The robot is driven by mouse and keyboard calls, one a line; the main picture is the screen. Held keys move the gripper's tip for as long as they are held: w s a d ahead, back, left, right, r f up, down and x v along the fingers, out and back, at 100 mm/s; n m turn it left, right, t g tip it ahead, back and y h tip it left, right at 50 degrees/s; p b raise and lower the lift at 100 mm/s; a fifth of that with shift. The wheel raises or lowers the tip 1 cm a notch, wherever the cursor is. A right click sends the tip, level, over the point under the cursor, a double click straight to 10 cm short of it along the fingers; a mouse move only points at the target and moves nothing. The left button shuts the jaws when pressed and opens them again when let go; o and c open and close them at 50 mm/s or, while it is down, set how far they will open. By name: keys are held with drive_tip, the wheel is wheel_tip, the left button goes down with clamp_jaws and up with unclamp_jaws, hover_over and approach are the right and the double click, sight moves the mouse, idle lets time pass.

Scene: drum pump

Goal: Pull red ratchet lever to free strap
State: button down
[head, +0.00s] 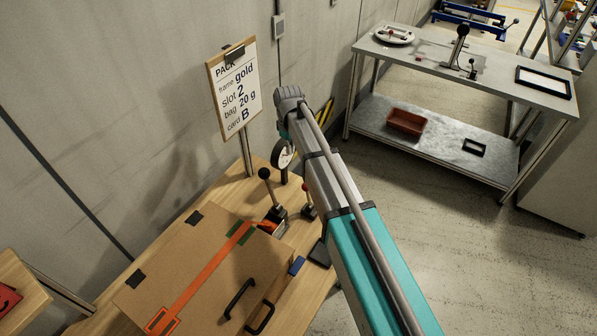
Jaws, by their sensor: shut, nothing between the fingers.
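An orange strap (205,270) runs diagonally across a brown cardboard case (200,248) on the wooden bench. An orange rectangular buckle (161,321) is at its near end. At the far end, by the case's back right edge, is a small orange-red part (267,226), partly hidden; I cannot tell whether it is the ratchet lever. A black-knobbed lever (265,174) stands upright just behind it. My arm crosses the picture from the bottom right to above the bench. My gripper is not in view.
A sign board (233,90) on a post rises behind the bench. A metal table (425,50) stands at the back right. The floor between is clear.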

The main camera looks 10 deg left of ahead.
drive_tip(key=shift+f, duration=0.2)
drive_tip(key=b, duration=1.1)
hover_over(308, 196)
drive_tip(key=w+a, duration=0.2)
drive_tip(key=a, duration=0.2)
wheel_tip(308, 196, down, 10)
drive_tip(key=shift+w+d+f, duration=0.15)
drive_tip(key=shift+w+d, duration=0.05)
drive_tip(key=shift+d, duration=0.05)
drive_tip(key=shift+s+a, duration=0.1)
drive_tip(key=shift+s, duration=0.05)
